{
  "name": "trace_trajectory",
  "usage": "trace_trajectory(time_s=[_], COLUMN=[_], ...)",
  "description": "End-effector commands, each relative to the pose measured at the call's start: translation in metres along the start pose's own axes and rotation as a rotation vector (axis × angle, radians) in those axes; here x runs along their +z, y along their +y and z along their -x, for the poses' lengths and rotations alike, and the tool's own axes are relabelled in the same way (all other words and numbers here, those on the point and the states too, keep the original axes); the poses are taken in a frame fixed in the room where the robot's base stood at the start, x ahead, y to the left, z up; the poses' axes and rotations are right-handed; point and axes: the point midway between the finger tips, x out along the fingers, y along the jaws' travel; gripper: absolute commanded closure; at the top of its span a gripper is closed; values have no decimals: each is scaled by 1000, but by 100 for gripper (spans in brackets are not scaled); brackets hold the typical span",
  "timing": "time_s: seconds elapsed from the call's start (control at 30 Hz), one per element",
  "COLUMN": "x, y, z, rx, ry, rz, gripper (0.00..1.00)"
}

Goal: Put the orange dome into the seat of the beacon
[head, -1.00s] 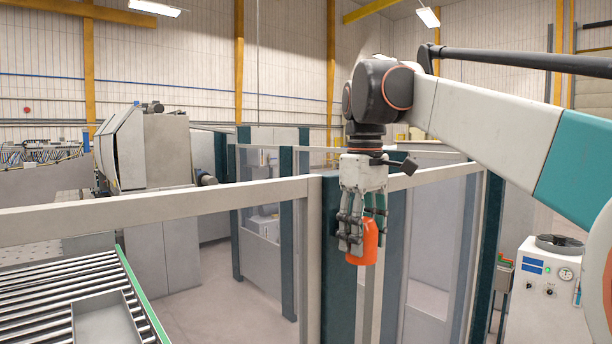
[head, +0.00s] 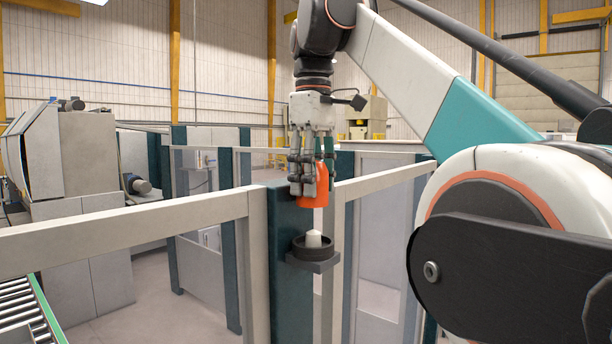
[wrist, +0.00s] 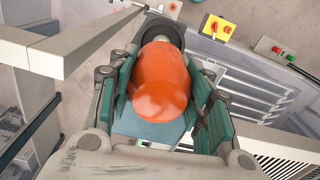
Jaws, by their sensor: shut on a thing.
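My gripper (head: 309,190) is shut on the orange dome (head: 318,187) and holds it in the air with the fingers pointing down. The beacon (head: 313,251) is a dark round seat with a pale upright piece in its middle, on a small grey bracket at the corner post. In the head view the dome is above the seat, with a clear gap between them. In the wrist view the dome (wrist: 162,82) sits between the finger pads. The dark seat ring (wrist: 160,32) shows partly behind its upper end; the rest is hidden by the dome.
Pale fence rails (head: 130,228) meet at the dark teal corner post (head: 290,270) beside the beacon. A yellow box with a red button (wrist: 217,28) shows in the wrist view. A roller conveyor (head: 20,305) is at lower left. The air around the dome looks clear.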

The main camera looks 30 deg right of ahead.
Motion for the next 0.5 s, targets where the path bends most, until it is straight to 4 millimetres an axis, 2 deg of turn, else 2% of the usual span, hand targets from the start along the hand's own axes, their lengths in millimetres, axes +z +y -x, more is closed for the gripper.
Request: trace_trajectory(time_s=[0.17,0.5], x=[0,0], y=[0,0], z=[-11,-48], rx=[0,0], ry=[0,0], rz=[0,0], gripper=[78,78])
